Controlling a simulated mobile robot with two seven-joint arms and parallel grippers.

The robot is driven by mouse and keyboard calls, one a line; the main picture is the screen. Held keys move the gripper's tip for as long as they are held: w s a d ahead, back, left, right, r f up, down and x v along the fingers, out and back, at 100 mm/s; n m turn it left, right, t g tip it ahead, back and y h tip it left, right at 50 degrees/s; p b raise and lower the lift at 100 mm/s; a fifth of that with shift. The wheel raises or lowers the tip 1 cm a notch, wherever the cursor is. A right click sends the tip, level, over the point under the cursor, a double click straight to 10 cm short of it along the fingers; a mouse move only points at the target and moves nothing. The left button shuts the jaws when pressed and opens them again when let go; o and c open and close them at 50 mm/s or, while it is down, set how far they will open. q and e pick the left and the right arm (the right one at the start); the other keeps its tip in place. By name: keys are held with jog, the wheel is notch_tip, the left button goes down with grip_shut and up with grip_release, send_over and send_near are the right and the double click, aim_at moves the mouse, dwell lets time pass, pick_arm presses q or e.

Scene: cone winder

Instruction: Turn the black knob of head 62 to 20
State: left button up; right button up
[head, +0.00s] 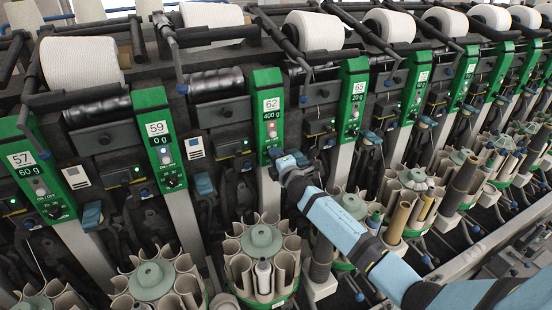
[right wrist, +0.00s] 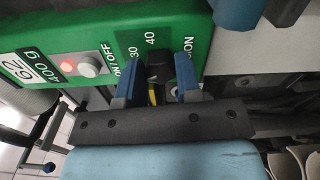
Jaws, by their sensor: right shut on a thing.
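My right gripper (right wrist: 157,80) is shut on the knob, one blue finger on each side. In the head view the right gripper (head: 278,160) covers the lower end of the panel and hides the knob. The other dial numbers are hidden. My left gripper is not in view.
Neighbouring green panels stand close on both sides, head 59 (head: 158,138) to the left and head 65 (head: 353,98) to the right. White yarn cones (head: 318,31) lie above. Round bobbin magazines (head: 262,262) fill the space below.

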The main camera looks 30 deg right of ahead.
jog(key=o, duration=0.9)
jog(key=shift+s, duration=0.1)
jog(key=s, duration=0.9)
jog(key=s+b, duration=0.1)
jog(key=s, duration=0.3)
jog(key=shift+s+a, duration=0.35)
jog(key=shift+a, duration=0.05)
